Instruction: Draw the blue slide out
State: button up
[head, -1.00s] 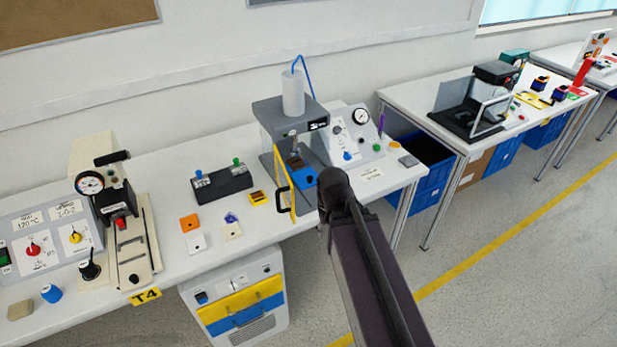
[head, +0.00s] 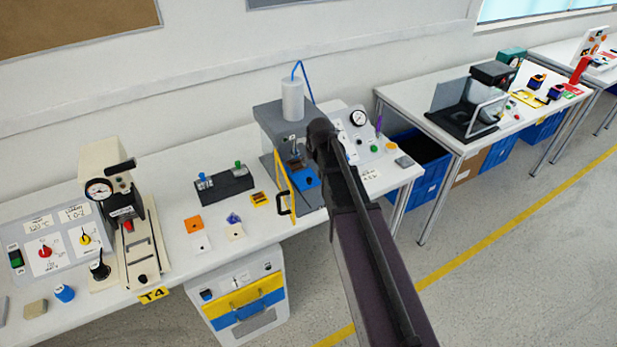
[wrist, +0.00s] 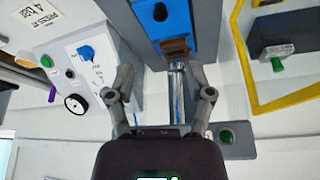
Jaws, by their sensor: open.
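The blue slide (head: 307,178) sits low in the front of the grey press-like station (head: 272,118), partly hidden by my arm in the head view. In the wrist view the blue slide (wrist: 180,18) is at the top edge, with a dark round knob or hole on it and a brown block just below. My gripper (wrist: 163,78) is open and empty. Its two fingers stand apart on either side of a shiny metal rod, short of the blue slide in the picture. In the head view my arm hides the gripper's fingers.
A yellow-framed guard with a black handle (head: 283,203) stands left of the slide. A sloped panel with a gauge (head: 358,118) and blue knob (wrist: 86,52) is beside the station. Small orange, white and yellow blocks lie on the bench to the left.

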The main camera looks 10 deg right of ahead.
aim_at(310, 180)
jog(key=shift+f, duration=0.25)
jog(key=b+x, duration=1.2)
jog(key=x, duration=0.1)
jog(key=shift+f+b, duration=0.2)
jog(key=shift+b, duration=0.2)
dwell(0.5)
grip_shut()
jog(key=shift+s, duration=0.15)
